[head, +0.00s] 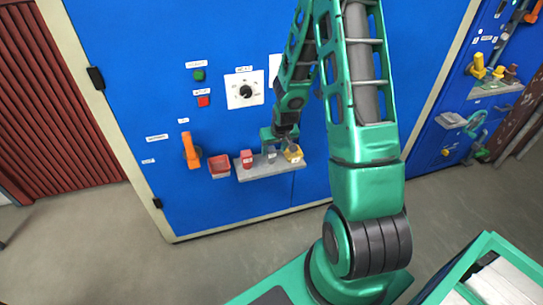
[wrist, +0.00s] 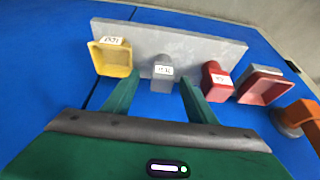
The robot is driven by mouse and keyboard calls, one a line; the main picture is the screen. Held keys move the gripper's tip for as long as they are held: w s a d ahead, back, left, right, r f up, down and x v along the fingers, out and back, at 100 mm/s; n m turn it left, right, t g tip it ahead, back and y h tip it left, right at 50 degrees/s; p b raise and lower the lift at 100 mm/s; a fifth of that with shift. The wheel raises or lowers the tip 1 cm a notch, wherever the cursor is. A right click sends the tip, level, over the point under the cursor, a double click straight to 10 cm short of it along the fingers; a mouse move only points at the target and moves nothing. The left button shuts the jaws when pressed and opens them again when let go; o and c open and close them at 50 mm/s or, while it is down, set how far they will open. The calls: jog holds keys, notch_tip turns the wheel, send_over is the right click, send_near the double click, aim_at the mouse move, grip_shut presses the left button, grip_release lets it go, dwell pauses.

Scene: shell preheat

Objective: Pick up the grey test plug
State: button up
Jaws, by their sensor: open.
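The grey test plug (wrist: 163,70) stands on a light grey shelf (wrist: 225,50) fixed to a blue panel, and a white label shows on it. In the wrist view my gripper (wrist: 160,88) is open, with its two green fingers on either side of the plug's line and the plug between and just beyond the tips. I cannot tell whether a finger touches it. In the head view the plug (head: 271,155) is small and partly hidden by my gripper (head: 280,145), which is at the shelf.
A yellow holder (wrist: 111,57) and a red plug (wrist: 215,80) flank the grey plug on the shelf. A red tray (wrist: 261,86) and an orange handle (wrist: 300,120) are beyond the red plug. A dial (head: 245,90) and green and red buttons are above.

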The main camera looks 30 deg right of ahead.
aim_at(271, 154)
jog(key=shift+a+x, duration=0.1)
jog(key=shift+x, duration=1.35)
jog(key=shift+a+x, duration=0.15)
jog(key=shift+x, duration=1.25)
jog(key=shift+w, duration=0.1)
jog(key=c, duration=1.2)
jog(key=shift+r, duration=0.1)
